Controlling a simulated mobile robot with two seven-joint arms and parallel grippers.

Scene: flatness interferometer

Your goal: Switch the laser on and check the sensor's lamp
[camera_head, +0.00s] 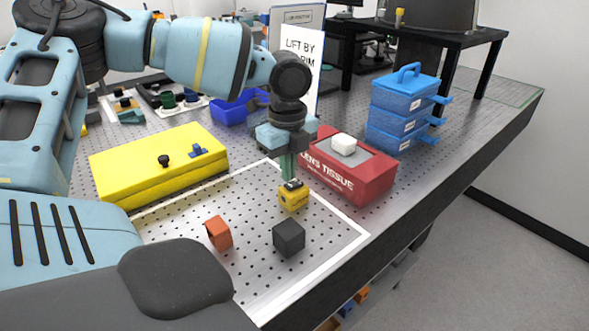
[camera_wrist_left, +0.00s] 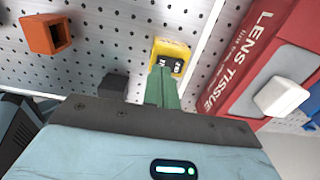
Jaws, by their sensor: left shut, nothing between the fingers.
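A small yellow block (camera_head: 294,196) with a black top panel stands on the perforated plate in the head view. In the left wrist view, the yellow block (camera_wrist_left: 171,54) shows two dark switch-like parts with tiny white marks. My left gripper (camera_head: 290,181) is shut and empty, pointing down, its green tips at the block's top; touching or just above, I cannot tell. The tips (camera_wrist_left: 162,69) hide part of the panel. An orange block (camera_head: 218,233) and a dark grey block (camera_head: 289,238) stand nearby. Which one is the laser or sensor is unclear; I see no lit lamp on them.
A red lens tissue box (camera_head: 350,178) with a white tissue stands close right of my gripper. A long yellow box (camera_head: 150,170) lies at left. Stacked blue cases (camera_head: 401,115) and a blue bin (camera_head: 233,110) stand farther back. The plate's front area is open.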

